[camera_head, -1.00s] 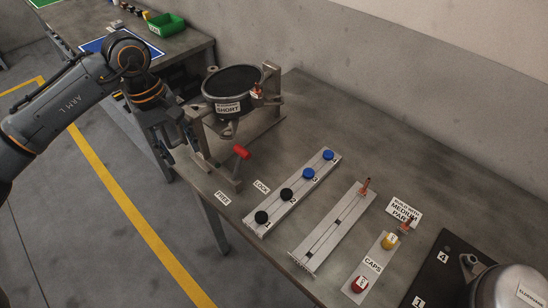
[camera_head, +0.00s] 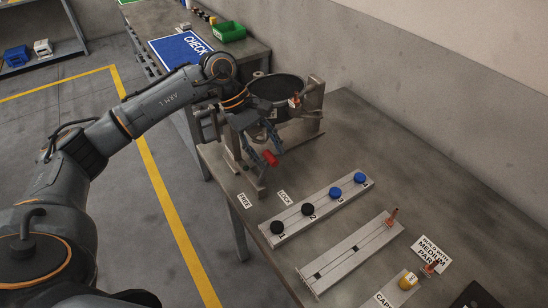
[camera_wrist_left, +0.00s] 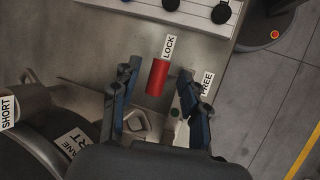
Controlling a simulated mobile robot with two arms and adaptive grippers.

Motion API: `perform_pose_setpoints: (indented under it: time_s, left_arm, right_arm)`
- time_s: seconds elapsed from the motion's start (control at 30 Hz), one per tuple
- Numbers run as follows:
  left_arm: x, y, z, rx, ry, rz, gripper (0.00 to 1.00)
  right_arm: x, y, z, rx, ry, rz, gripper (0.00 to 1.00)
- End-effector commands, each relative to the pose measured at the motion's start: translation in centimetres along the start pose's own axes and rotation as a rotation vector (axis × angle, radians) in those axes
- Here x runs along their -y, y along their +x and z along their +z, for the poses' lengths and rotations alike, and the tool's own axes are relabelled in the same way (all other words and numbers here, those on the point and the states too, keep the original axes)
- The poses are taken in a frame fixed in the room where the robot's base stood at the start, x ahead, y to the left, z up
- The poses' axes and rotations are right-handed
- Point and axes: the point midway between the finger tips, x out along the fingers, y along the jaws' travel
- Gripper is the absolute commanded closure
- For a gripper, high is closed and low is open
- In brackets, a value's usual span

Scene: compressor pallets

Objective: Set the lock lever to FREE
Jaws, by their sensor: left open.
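The lock lever's red handle (camera_head: 270,158) stands at the near side of the clamp fixture, above the bench. It also shows in the left wrist view (camera_wrist_left: 157,78), beside the LOCK label (camera_wrist_left: 170,47) and farther from the FREE label (camera_wrist_left: 207,84). In the head view the LOCK label (camera_head: 285,198) and FREE label (camera_head: 244,200) lie on the bench in front. My left gripper (camera_head: 260,146) is open at the handle. In the wrist view its blue fingers lie on either side of the handle, with gaps showing. The lever's lower part is partly hidden. My right gripper is out of view.
The round SHORT compressor part (camera_head: 277,88) sits in the fixture behind my left gripper. A strip (camera_head: 333,195) with black and blue knobs and a slotted rail (camera_head: 350,255) lie to the right. Bare bench shows between the labels and the strip.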

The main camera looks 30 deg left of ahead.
Motion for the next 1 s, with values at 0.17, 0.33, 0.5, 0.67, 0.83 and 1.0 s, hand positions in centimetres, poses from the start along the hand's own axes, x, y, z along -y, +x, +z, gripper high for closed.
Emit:
perform_pose_setpoints:
  time_s: [0.17, 0.33, 0.5, 0.67, 0.83, 1.0]
  left_arm:
    - [0.0, 2.4, 0.1, 0.002, 0.000, -0.001, 0.55]
    - [0.0, 3.4, 0.0, 0.000, 0.001, 0.000, 0.55]
    - [0.0, 3.6, 0.0, 0.000, 0.001, 0.000, 0.55]
    - [0.0, 3.6, 0.0, 0.000, 0.001, 0.000, 0.67]
    - [0.0, 3.5, 0.0, -0.001, 0.001, 0.000, 1.00]
    - [0.0, 3.5, -0.1, -0.003, 0.001, -0.001, 1.00]
  right_arm:
    - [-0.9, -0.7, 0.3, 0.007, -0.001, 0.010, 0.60]
    - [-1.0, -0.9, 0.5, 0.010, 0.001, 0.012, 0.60]
    - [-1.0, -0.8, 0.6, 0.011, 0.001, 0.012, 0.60]
    - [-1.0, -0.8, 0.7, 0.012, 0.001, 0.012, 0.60]
    - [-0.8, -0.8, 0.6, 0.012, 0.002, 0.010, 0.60]
    - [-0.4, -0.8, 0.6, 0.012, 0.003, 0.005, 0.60]
